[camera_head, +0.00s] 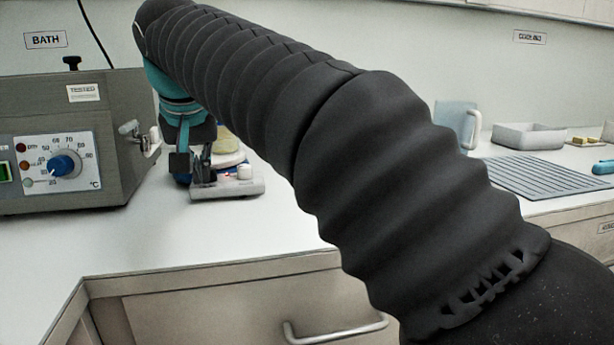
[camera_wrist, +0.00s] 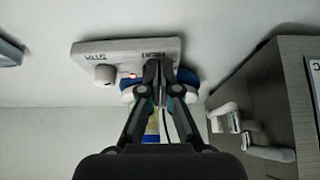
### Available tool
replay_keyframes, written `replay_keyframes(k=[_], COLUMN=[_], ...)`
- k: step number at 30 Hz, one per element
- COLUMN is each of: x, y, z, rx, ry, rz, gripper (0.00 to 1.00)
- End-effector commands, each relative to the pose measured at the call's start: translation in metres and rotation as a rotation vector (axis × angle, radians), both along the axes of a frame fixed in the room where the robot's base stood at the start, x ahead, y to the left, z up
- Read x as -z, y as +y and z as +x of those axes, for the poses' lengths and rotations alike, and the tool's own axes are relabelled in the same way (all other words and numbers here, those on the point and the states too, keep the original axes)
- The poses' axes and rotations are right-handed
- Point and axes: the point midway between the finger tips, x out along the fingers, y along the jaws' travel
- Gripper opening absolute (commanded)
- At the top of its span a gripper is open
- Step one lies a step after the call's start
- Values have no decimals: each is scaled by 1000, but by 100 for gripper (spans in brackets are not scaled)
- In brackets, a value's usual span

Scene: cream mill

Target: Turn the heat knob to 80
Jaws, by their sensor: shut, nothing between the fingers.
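The blue heat knob (camera_head: 65,164) sits on the white dial panel of the grey bath unit (camera_head: 113,150) at the left of the head view. The dial is marked in °C, with numbers from about 20 to 90. The knob's pointer seems to face the lower left, but it is too small to read surely. My gripper (camera_head: 191,166) is right of the unit, apart from the knob, in front of a small bench device. In the wrist view my gripper (camera_wrist: 158,72) is shut and empty, its fingertips over that device. The knob is not in the wrist view.
The small device has a pale base (camera_head: 228,190) with a white knob and a blue part. A metal tap (camera_head: 140,135) sticks out from the bath's right side, between it and my gripper. A jug (camera_head: 455,122), white tray (camera_head: 528,136) and ridged mat (camera_head: 545,177) stand at right.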

Motion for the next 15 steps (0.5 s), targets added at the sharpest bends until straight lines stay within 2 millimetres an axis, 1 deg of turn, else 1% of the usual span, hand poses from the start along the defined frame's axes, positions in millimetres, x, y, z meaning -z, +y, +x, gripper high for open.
replay_keyframes(k=[8, 15], x=[-2, -27], y=[0, 0], z=[-8, -8], rx=[-1, -1], ry=[0, 1], rz=[0, -1], gripper=[0, 0])
